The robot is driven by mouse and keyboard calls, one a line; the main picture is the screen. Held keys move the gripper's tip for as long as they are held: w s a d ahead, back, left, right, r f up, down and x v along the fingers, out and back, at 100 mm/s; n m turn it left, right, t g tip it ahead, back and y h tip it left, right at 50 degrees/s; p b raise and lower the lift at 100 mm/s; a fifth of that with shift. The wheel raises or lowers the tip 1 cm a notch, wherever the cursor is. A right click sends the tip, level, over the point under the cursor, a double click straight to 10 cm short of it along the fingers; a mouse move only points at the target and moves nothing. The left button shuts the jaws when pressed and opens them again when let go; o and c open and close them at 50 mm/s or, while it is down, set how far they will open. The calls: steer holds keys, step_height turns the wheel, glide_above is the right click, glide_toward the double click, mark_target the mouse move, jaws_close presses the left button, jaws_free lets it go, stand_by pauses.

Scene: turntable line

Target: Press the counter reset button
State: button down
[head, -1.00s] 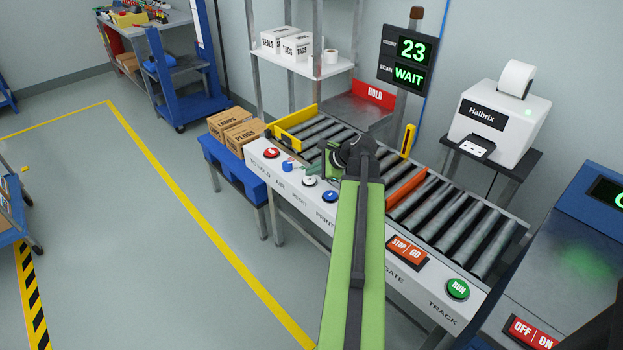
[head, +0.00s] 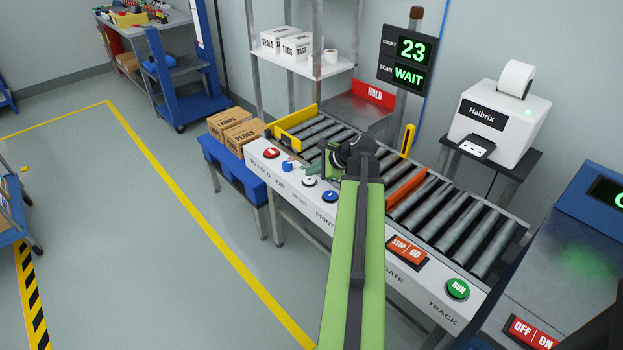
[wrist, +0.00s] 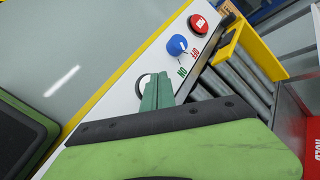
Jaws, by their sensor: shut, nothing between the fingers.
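The white reset button (head: 309,181) sits on the front panel of the roller line, above the label RESET, between the blue air knob (head: 287,166) and the blue print button (head: 330,196). My gripper (head: 292,168) is over the panel close to this button, with its green fingers shut and empty. In the wrist view the fingers (wrist: 158,80) lie partly in front of a white button (wrist: 142,83). Whether they touch it I cannot tell. The count display (head: 412,50) reads 23, with WAIT below.
A red to-hold button (head: 271,153) stands left of the knob; it also shows in the wrist view (wrist: 198,24). Yellow (head: 290,128) and orange (head: 406,187) bars cross the rollers. The stop/go switch (head: 406,247) and green run button (head: 457,288) are at right.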

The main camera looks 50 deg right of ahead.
mark_target(313, 180)
steer(key=shift+f, duration=0.1)
steer(key=shift+f+b, duration=0.3)
steer(key=shift+b, duration=0.1)
steer(key=shift+f+b, duration=0.65)
steer(key=shift+b, duration=0.1)
stand_by(0.5)
steer(key=shift+s, duration=0.1)
steer(key=shift+d+r+p, duration=0.2)
steer(key=shift+r+p, duration=0.3)
steer(key=shift+p, duration=0.05)
steer(key=shift+d+r+p, duration=0.2)
steer(key=shift+r+p, duration=0.3)
steer(key=shift+f, duration=0.1)
steer(key=shift+a, duration=0.1)
step_height(313, 180, up, 5)
steer(key=p, duration=0.5)
steer(key=shift+a, duration=0.1)
